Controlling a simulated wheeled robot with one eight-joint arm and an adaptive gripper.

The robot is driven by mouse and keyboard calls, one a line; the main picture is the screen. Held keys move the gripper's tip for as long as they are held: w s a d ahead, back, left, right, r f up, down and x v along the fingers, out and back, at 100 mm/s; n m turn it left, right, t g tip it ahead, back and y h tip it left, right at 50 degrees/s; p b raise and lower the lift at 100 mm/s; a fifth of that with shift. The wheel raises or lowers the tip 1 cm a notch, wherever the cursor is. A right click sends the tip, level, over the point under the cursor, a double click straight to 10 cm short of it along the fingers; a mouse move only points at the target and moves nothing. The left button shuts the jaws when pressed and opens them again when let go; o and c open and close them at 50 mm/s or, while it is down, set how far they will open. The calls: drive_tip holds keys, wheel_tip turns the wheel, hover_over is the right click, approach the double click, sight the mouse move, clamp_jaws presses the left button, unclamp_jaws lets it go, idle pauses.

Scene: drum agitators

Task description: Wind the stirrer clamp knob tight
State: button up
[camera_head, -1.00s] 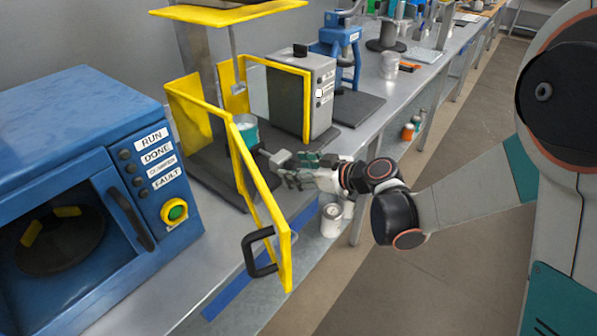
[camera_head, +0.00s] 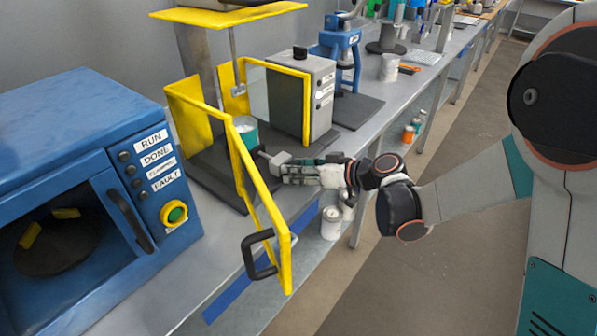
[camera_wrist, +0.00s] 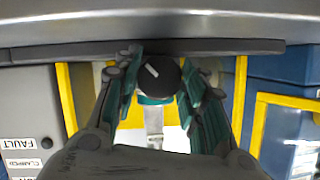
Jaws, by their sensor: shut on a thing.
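The stirrer clamp knob (camera_wrist: 158,74) is round and dark with a white mark, in the upper middle of the wrist view. My gripper (camera_wrist: 161,80) has its green-padded fingers on both sides of the knob and is shut on it. In the head view my gripper (camera_head: 286,167) reaches in from the right to the front of the stirrer's dark base (camera_head: 208,168); the knob is hard to make out there. A teal-and-white can (camera_head: 246,133) stands on the base, behind the open yellow guard door (camera_head: 262,190).
A blue machine (camera_head: 85,140) with a RUN/DONE/FAULT panel stands at left. A grey box unit (camera_head: 318,95) stands behind the stirrer. The door's black handle (camera_head: 258,255) juts out at the front. White cans (camera_head: 331,222) sit on the lower shelf.

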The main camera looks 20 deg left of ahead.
idle(0.3)
drive_tip(key=o, duration=1.1)
drive_tip(key=shift+c, duration=0.2)
drive_tip(key=v, duration=1.2)
drive_tip(key=shift+w+d, duration=0.1)
drive_tip(key=shift+w, duration=0.05)
